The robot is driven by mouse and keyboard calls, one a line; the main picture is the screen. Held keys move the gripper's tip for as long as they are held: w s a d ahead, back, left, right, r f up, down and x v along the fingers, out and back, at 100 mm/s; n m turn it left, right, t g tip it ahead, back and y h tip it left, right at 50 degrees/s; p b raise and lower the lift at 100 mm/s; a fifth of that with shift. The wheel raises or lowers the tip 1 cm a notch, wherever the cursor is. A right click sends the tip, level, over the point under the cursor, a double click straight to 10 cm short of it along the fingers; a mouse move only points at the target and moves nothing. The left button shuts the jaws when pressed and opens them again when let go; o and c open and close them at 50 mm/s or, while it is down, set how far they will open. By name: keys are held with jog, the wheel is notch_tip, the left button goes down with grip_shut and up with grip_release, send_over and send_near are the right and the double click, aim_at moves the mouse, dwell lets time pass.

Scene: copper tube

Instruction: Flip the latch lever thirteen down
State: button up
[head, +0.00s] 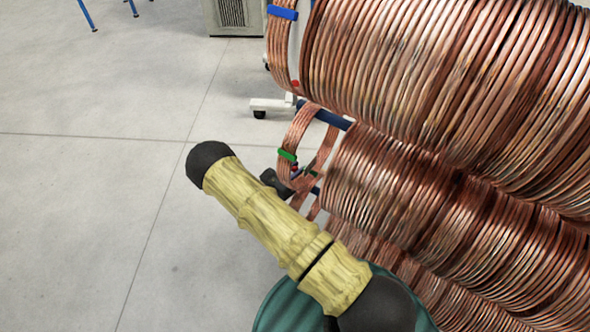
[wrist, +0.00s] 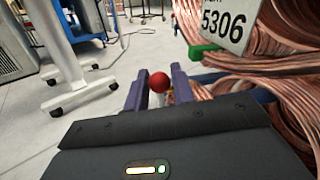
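A red ball knob (wrist: 159,83), which looks like the end of a lever, shows in the wrist view between my fingertips. A small pale part shows just below the knob; the rest of any lever is hidden. No label reading thirteen is visible. My gripper (wrist: 159,86) has its two dark purple fingers apart, one on each side of the knob. I cannot tell whether either finger touches it. In the head view my gripper (head: 294,178) is small and partly hidden beside the green-banded copper coil (head: 300,140). The knob cannot be made out there.
Large stacked copper coils (head: 430,80) fill the right side on a rack with blue bars. A white sign (wrist: 228,22) reading 5306 hangs close by. A white wheeled stand (wrist: 75,70) is at the left of the wrist view. Open floor (head: 90,200) lies left.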

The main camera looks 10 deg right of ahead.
grip_shut()
jog(key=shift+a, duration=0.1)
jog(key=w+a+f+n+t+b, duration=0.1)
jog(key=w+f+n+t+b, duration=0.1)
jog(key=n, duration=0.8)
jog(key=w+a+f+n+t+b, duration=0.2)
jog(key=f+n+b, duration=0.1)
jog(key=n, duration=0.7)
jog(key=shift+a, duration=0.2)
jog(key=shift+f+n, duration=0.15)
jog(key=shift+n, duration=0.15)
jog(key=shift+o, duration=2.1)
grip_release()
